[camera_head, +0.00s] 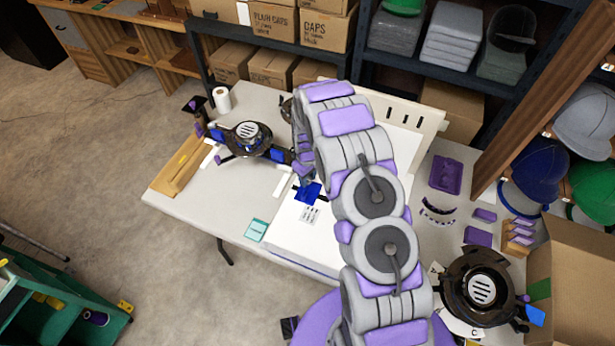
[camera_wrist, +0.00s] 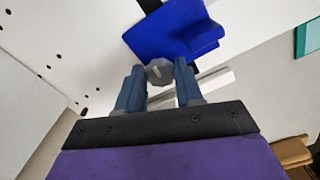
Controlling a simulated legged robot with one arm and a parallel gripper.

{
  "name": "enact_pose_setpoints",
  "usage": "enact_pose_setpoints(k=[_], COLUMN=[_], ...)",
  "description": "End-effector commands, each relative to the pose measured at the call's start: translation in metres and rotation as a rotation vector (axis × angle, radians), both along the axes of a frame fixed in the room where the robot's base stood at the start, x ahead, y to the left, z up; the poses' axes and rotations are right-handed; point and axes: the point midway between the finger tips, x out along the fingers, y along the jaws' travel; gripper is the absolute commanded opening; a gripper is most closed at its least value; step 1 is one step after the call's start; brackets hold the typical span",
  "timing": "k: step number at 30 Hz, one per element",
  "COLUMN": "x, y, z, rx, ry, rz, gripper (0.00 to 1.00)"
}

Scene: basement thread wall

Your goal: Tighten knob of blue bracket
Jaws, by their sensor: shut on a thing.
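The blue bracket (camera_head: 308,194) lies on the white table beside my arm, at the edge of a white board. In the wrist view the blue bracket (camera_wrist: 168,38) fills the top middle, with a raised block on its right. The grey faceted knob (camera_wrist: 160,71) sits at the bracket's near edge, with a pale mark on its face. My gripper (camera_wrist: 160,76) is shut on the knob, one blue-grey finger on each side. In the head view my arm hides the knob and most of my gripper.
A white slotted panel (camera_head: 395,112) stands behind my arm. A dark round device with blue parts (camera_head: 247,135) is on the table's left, and a teal pad (camera_head: 257,230) near the front edge. Purple parts (camera_head: 446,175) and an open cardboard box (camera_head: 575,260) are at right.

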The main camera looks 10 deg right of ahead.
Motion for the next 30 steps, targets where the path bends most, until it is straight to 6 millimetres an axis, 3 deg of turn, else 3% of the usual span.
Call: enact_pose_setpoints(k=[14,30], x=[-0.0001,-0.0006], y=[0.0003,0.002], z=[0.0014,0.0008], rx=[0.0,-0.001], ry=[0.0,0.0], rz=[-0.112,-0.594], gripper=[0.05,0.05])
